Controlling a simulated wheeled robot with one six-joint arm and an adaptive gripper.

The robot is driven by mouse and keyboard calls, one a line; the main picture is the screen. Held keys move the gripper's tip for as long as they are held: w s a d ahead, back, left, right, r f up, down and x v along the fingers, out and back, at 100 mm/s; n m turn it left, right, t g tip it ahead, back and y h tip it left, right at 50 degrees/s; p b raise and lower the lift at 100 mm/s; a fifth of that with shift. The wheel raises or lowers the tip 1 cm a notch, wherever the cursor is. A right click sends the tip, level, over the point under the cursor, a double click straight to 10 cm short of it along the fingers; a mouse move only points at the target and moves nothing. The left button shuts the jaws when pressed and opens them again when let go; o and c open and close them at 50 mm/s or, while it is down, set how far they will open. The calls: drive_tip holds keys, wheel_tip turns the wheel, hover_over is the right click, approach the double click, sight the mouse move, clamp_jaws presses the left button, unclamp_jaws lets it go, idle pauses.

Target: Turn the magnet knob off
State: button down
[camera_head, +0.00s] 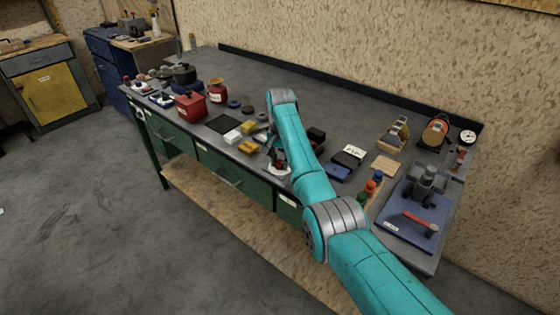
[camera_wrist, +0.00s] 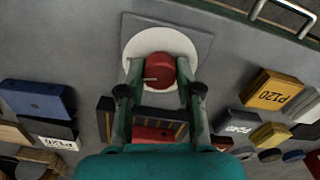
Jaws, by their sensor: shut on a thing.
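The magnet knob is a round red knob (camera_wrist: 160,66) on a white disc (camera_wrist: 133,44) set on a square grey plate (camera_wrist: 193,35). A short pale pointer mark on the knob points left in the wrist view. My gripper (camera_wrist: 160,74) has one finger on each side of the knob and is shut on it. In the head view my gripper (camera_head: 275,156) is low at the bench's front edge, over the white disc (camera_head: 279,171); the red knob is hidden there.
Sanding blocks, one yellow marked P120 (camera_wrist: 273,89), lie right of the knob in the wrist view. A blue box (camera_wrist: 36,98) lies left. A metal handle (camera_wrist: 286,14) is on the bench front. A blue mat with a hammer (camera_head: 420,223) is at the bench's right end.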

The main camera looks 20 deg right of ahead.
sight(280, 162)
drive_tip(key=n, duration=1.1)
drive_tip(key=shift+n, duration=1.8)
drive_tip(key=c, duration=0.8)
unclamp_jaws()
drive_tip(key=shift+o, duration=0.2)
wheel_tip(280, 162, up, 12)
